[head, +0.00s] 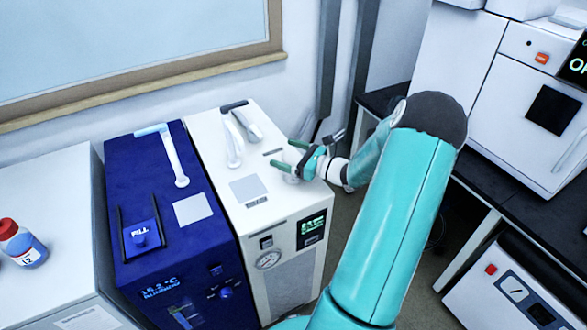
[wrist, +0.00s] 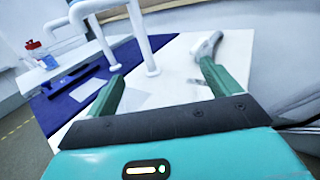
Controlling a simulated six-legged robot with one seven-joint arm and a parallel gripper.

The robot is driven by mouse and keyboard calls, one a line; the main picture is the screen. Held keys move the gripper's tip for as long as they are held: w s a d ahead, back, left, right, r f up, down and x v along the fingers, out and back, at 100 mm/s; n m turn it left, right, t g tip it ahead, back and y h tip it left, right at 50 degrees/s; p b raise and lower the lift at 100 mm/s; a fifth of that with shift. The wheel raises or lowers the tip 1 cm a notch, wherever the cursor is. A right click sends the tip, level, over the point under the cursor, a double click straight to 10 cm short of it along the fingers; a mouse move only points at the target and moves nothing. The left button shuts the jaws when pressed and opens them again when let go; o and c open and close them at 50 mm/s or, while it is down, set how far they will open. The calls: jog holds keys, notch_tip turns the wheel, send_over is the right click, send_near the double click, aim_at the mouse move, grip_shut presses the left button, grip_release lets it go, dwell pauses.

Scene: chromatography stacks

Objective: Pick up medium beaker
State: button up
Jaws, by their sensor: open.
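I cannot make out a medium beaker in either view. My gripper (head: 282,154) is over the right part of the white machine's top in the head view, its green fingers pointing left. In the wrist view my gripper (wrist: 161,69) is open, with a wide space between its green fingers. No held object shows between them. The white machine's top and a white pipe lie beyond the fingers. A small pale shape by the fingers in the head view is too unclear to name.
The white machine (head: 207,151) and the blue machine (head: 130,185) stand side by side, with upright white pipes (head: 174,158) on top. A red-capped bottle (head: 21,244) stands on a white surface at left. Black benches with white instruments (head: 530,105) are at right.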

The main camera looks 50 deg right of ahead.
jog(key=shift+c, duration=0.4)
jog(key=c, duration=1.3)
jog(key=shift+r, duration=0.1)
